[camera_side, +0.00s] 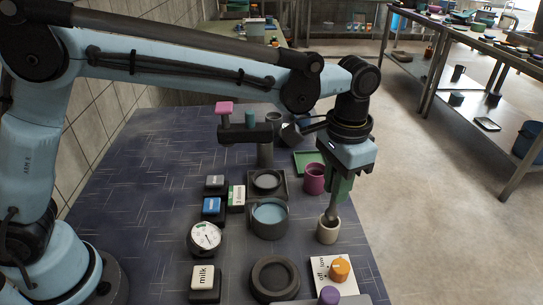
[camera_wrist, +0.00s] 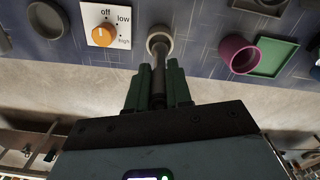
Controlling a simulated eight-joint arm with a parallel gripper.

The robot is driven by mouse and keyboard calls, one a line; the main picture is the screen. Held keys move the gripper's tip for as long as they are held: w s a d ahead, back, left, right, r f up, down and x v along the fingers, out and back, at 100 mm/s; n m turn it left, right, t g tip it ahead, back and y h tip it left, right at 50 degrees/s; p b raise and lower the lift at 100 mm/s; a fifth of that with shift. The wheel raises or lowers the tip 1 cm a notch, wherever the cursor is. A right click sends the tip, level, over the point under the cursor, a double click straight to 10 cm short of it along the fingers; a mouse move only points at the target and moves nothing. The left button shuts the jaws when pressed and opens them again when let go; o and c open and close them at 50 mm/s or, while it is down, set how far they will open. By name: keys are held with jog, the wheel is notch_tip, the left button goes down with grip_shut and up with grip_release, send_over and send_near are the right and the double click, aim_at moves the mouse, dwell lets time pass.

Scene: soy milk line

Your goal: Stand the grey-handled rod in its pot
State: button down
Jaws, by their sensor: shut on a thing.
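My gripper (camera_side: 341,187) has green fingers and points down over the front right part of the table. It is shut on the grey-handled rod (camera_wrist: 158,82), which also shows below the fingers in the side view (camera_side: 332,210). The rod leans slightly in the side view. Its lower end is at the mouth of a small beige pot (camera_side: 327,233), and looks to be inside the rim. The pot also shows in the wrist view (camera_wrist: 151,40), with the rod's end overlapping its opening. How deep the end reaches is hidden.
A dial panel with an orange knob (camera_side: 339,270) stands close in front of the pot. A magenta cup (camera_side: 314,179) and green tray (camera_side: 303,157) are behind it. A dark pot with blue contents (camera_side: 286,222) is to its left. The table's right edge is close.

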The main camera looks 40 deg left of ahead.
aim_at(332, 210)
jog(key=shift+f, duration=2)
jog(key=c, duration=1)
grip_release()
jog(key=shift+o, duration=0.2)
notch_tip(332, 210, up, 12)
jog(key=shift+r, duration=0.1)
jog(key=shift+a, duration=0.1)
